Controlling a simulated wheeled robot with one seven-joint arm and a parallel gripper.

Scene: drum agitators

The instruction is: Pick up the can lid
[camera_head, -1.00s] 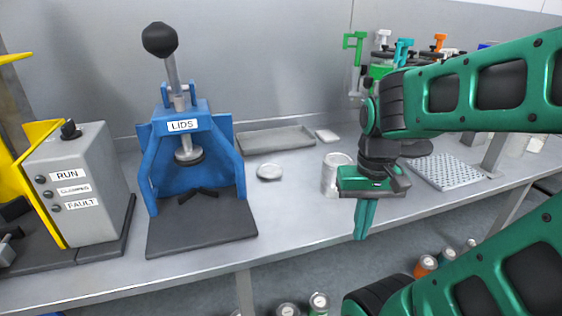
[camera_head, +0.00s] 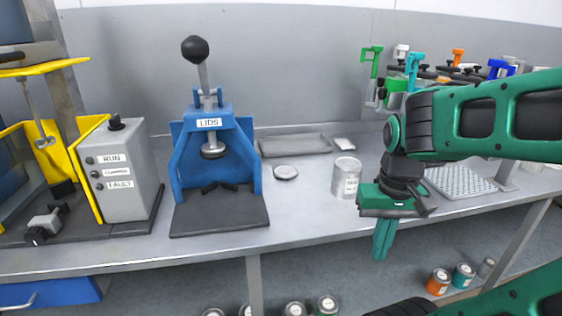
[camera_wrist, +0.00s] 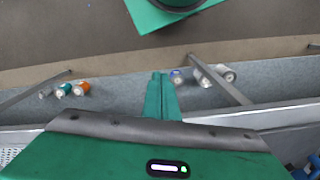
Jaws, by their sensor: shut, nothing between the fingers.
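The can lid (camera_head: 285,172) is a small round silver disc lying flat on the grey bench, right of the blue lid press (camera_head: 212,150) and in front of a shallow grey tray. A silver can (camera_head: 346,178) with a label stands upright to the lid's right. My gripper (camera_head: 382,254) is shut and empty. It points down near the bench's front edge, right of the can and well apart from the lid. In the wrist view my gripper's fingers (camera_wrist: 160,78) are together over the floor and lower shelf; the lid does not show there.
A grey control box (camera_head: 126,175) stands at left. A perforated plate (camera_head: 458,182) is at right. Several cans stand below the bench. The bench around the lid is clear.

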